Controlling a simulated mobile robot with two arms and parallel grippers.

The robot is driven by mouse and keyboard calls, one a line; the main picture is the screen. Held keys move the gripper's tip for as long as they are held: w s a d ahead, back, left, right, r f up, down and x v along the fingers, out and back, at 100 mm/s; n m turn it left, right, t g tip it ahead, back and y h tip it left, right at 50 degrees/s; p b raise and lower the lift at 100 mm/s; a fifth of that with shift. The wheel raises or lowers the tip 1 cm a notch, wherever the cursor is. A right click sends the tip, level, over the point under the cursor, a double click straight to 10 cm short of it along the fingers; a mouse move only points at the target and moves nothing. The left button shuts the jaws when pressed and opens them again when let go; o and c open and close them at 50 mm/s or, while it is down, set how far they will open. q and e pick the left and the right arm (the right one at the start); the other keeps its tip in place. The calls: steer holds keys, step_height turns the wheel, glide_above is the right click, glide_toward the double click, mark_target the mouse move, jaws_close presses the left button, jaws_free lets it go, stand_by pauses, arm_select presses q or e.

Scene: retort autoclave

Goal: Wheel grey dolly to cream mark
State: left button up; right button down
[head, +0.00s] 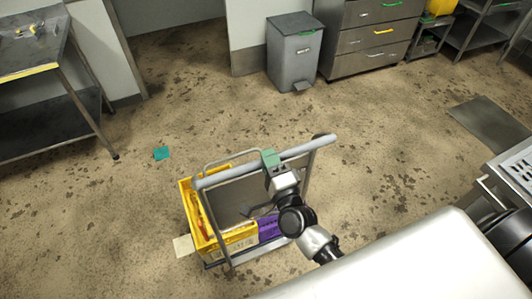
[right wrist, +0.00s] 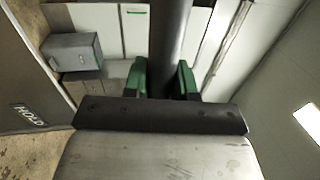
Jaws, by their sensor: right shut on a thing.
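The grey dolly (head: 228,173) stands on the floor at the lower middle of the head view, with its push bar tilted across the picture. My right gripper (head: 270,158), with green fingers, is shut on the push bar. The right wrist view shows the bar (right wrist: 170,38) as a dark tube between the green fingers (right wrist: 160,78). A cream mark (head: 183,246) lies on the floor at the dolly's left side. The crate side hides part of its edge; I cannot tell whether it reaches under the dolly. My left gripper is not in view.
A yellow crate (head: 188,212) and a purple thing (head: 268,228) ride on the dolly. A teal mark (head: 161,153) lies on the floor behind. A steel table (head: 50,125) is at left, a grey bin (head: 294,58) at the back. Floor left of the dolly is clear.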

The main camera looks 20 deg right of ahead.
steer(key=shift+s, duration=0.75)
steer(key=c, duration=0.9)
jaws_free()
steer(key=s+b, duration=0.1)
steer(key=s, duration=0.2)
steer(key=s+f+b, duration=0.1)
steer(key=s, duration=0.3)
steer(key=s+f+b, duration=0.1)
steer(key=s, duration=0.2)
steer(key=shift+s+d+f, duration=0.1)
steer(key=shift+s+d, duration=0.1)
steer(key=shift+s, duration=0.05)
